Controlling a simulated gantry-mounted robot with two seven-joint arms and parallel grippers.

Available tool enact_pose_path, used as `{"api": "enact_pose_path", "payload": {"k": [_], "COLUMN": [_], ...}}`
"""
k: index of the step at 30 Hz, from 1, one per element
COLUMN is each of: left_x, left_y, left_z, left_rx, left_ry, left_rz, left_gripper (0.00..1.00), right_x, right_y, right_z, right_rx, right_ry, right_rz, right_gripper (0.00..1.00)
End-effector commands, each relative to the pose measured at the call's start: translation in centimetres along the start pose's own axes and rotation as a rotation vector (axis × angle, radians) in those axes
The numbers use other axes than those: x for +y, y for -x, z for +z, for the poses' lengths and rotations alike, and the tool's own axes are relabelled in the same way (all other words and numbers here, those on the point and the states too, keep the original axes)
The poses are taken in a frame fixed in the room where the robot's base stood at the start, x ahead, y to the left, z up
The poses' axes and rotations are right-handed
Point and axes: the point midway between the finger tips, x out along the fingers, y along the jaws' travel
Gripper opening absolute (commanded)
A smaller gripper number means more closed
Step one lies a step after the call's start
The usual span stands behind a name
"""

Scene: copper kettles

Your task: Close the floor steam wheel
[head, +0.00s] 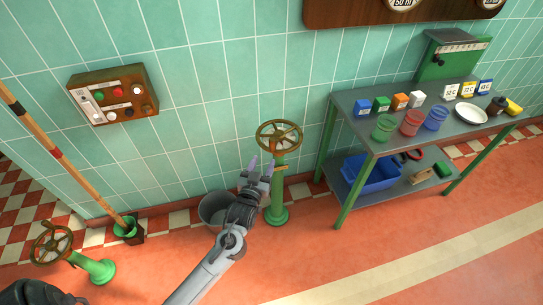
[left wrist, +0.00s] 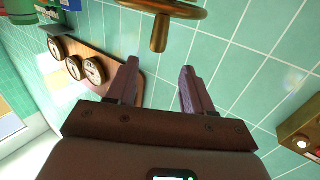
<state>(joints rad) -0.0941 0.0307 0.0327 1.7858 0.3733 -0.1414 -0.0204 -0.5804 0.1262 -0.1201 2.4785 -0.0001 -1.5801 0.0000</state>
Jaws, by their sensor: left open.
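A brass handwheel (head: 279,137) sits on a green floor-standing post (head: 276,208) near the tiled wall. A second brass handwheel (head: 50,243) is at the lower left, on a bent green floor pipe (head: 98,269). I cannot tell from the pictures which is the floor steam wheel. My left gripper (head: 260,168) is open and empty, just left of and below the middle wheel's rim. In the left wrist view, part of a wheel rim (left wrist: 175,9) with a knob (left wrist: 159,33) lies beyond the open fingers, apart from them. My right gripper is not in view.
A grey bucket (head: 212,208) stands behind my left arm. A green-and-grey table (head: 345,108) with cups and boxes is at the right. A button panel (head: 114,93) is on the wall. A wooden pole (head: 60,155) leans at the left. Open red floor lies in front.

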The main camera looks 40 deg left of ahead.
Motion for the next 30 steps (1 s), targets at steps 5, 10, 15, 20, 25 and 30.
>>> {"api": "enact_pose_path", "payload": {"k": [5, 10, 15, 20, 25, 30], "left_x": [0.2, 0.3, 0.3, 0.3, 0.3, 0.3], "left_y": [-0.7, -2.0, -4.5, -7.2, -9.5, -10.8], "left_z": [0.9, 0.9, 0.9, 0.9, 0.8, 0.8], "left_rx": [0.015, 0.017, 0.019, 0.018, 0.018, 0.015], "left_ry": [0.007, 0.007, 0.007, 0.008, 0.007, 0.007], "left_rz": [0.0, 0.0, 0.001, 0.0, 0.001, 0.001], "left_gripper": [0.51, 0.51, 0.51, 0.51, 0.51, 0.51], "right_x": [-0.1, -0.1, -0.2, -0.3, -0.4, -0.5], "right_y": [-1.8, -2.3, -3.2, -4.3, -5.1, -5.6], "right_z": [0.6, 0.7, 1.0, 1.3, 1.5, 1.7], "right_rx": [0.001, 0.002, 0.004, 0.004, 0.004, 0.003], "right_ry": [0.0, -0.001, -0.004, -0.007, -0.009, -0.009], "right_rz": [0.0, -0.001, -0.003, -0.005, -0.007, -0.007], "right_gripper": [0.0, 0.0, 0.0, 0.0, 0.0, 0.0]}}
